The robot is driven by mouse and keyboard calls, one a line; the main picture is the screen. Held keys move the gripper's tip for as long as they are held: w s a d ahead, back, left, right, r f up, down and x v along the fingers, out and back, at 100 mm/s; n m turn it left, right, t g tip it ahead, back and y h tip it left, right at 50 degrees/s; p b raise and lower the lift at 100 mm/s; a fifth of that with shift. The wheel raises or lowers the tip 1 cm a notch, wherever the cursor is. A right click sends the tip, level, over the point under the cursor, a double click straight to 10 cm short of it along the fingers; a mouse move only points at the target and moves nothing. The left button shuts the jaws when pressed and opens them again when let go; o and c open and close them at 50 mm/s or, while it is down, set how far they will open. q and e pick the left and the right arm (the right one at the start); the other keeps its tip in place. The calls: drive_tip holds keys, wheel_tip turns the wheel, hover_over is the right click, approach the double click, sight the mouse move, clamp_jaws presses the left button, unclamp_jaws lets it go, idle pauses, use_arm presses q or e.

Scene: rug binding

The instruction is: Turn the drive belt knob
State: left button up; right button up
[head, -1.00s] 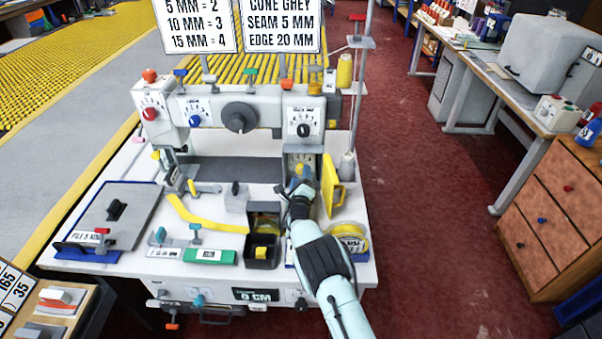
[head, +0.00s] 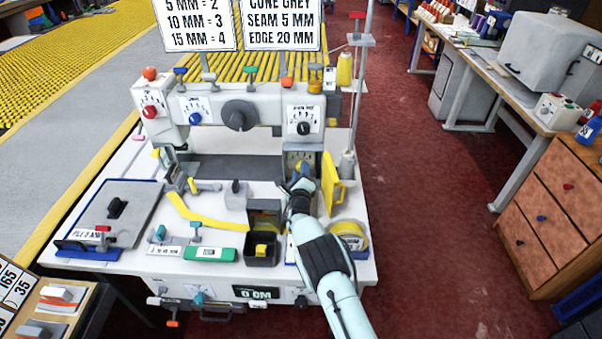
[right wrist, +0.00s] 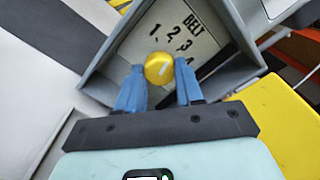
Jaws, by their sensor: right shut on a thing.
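The drive belt knob (right wrist: 159,68) is a round yellow knob with a pale pointer line. It sits in a grey recess under a plate (right wrist: 190,35) marked BELT with 1, 2, 3 and a partly hidden numeral. My right gripper (right wrist: 160,80) has its two blue fingers on either side of the knob and is shut on it. In the head view, my right gripper (head: 301,184) reaches into the recess at the right of the machine (head: 225,105), and it hides the knob there. My left gripper is not in view.
An open yellow door (head: 333,183) stands just right of my right gripper. A yellow tape roll (head: 349,236) and a black bin (head: 260,250) lie near my forearm. The red floor right of the machine is clear.

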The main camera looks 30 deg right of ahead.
drive_tip(key=m+b, duration=0.4)
drive_tip(key=b, duration=0.2)
drive_tip(key=shift+f, duration=0.15)
use_arm(q)
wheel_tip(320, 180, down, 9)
drive_tip(key=b, duration=0.3)
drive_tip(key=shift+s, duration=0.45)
use_arm(e)
drive_tip(key=shift+m, duration=1.4)
drive_tip(key=shift+r, duration=0.2)
drive_tip(key=o, duration=1)
drive_tip(key=shift+o, duration=0.2)
